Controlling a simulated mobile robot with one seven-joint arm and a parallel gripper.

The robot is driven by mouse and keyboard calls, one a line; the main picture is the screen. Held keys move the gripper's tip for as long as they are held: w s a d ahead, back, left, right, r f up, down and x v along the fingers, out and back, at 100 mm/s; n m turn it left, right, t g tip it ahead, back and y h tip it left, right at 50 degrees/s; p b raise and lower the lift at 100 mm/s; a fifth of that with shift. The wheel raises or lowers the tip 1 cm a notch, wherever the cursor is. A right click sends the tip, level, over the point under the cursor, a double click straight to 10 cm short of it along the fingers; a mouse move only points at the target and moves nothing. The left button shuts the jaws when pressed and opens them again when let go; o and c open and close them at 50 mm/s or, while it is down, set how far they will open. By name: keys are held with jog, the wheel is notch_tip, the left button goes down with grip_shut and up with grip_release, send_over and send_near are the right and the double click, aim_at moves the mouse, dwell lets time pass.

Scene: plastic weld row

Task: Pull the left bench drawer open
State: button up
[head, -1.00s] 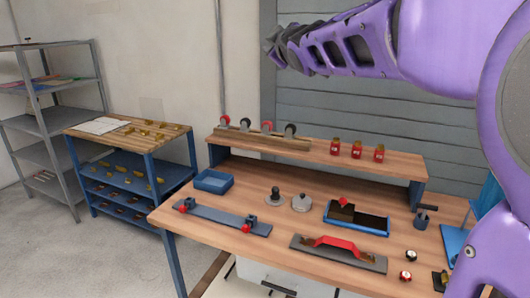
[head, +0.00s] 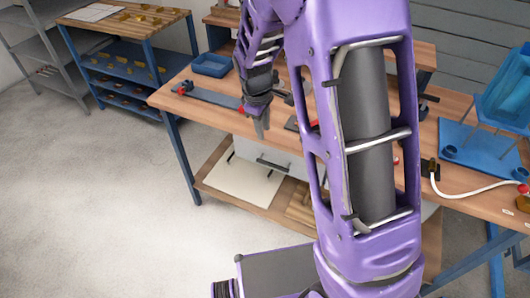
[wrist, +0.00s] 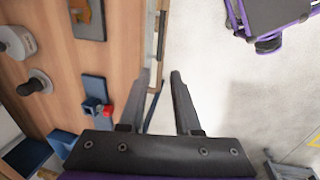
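The left bench drawer (head: 248,152) has a light grey front under the bench top and looks closed in the head view. Its dark bar handle (head: 272,164) runs across the front. My gripper (head: 262,130) points down in front of the bench edge, just above the handle and apart from it. In the wrist view my gripper (wrist: 160,76) has its two fingers apart with nothing between them. A dark bar, seemingly the handle (wrist: 162,35), lies beyond the fingertips there. My arm hides the bench to the right of the drawer.
A lower shelf (head: 215,160) lies beneath. A blue stand (head: 505,95) is at right. The floor (head: 90,200) in front is clear.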

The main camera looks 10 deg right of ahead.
aim_at(268, 163)
jog(key=w+f, duration=0.1)
jog(key=f, duration=0.4)
jog(key=w+d+f+b, duration=0.1)
jog(key=f, duration=0.5)
jog(key=d+f+b, duration=0.1)
jog(key=f, duration=0.5)
jog(key=shift+w, duration=0.4)
grip_shut()
jog(key=shift+r, duration=0.1)
dwell(0.4)
